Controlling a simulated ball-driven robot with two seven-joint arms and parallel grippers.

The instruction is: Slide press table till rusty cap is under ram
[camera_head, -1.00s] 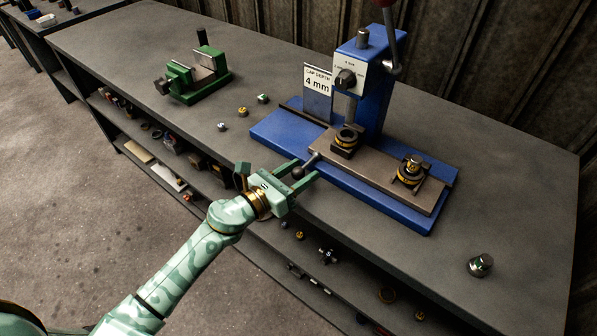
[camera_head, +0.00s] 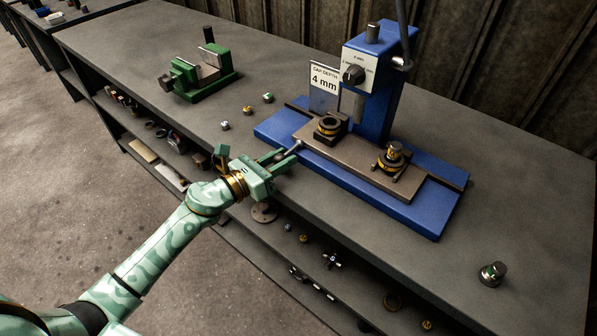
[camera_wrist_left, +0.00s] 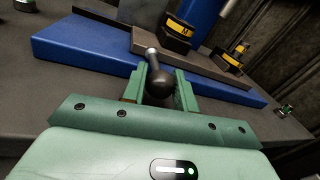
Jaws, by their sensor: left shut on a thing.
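The brown press table (camera_head: 352,165) lies on the blue base (camera_head: 275,128) of the press. It carries a left fixture (camera_head: 328,127) with a dark ring and yellow band, and a right fixture (camera_head: 392,158) with a metallic piece on top. I cannot tell by colour which cap is rusty. The ram (camera_head: 358,107) hangs between the two fixtures, nearer the left one. My left gripper (camera_head: 283,157) is shut on the dark ball knob (camera_wrist_left: 159,84) of the table's handle, at the table's left end. The fingers mostly hide the knob in the head view.
A "4 mm" sign (camera_head: 323,80) stands behind the base. A green vise (camera_head: 200,75) and small caps (camera_head: 248,110) are to the left on the bench (camera_head: 480,190). A loose cap (camera_head: 492,273) sits at the front right. A shelf below holds loose parts.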

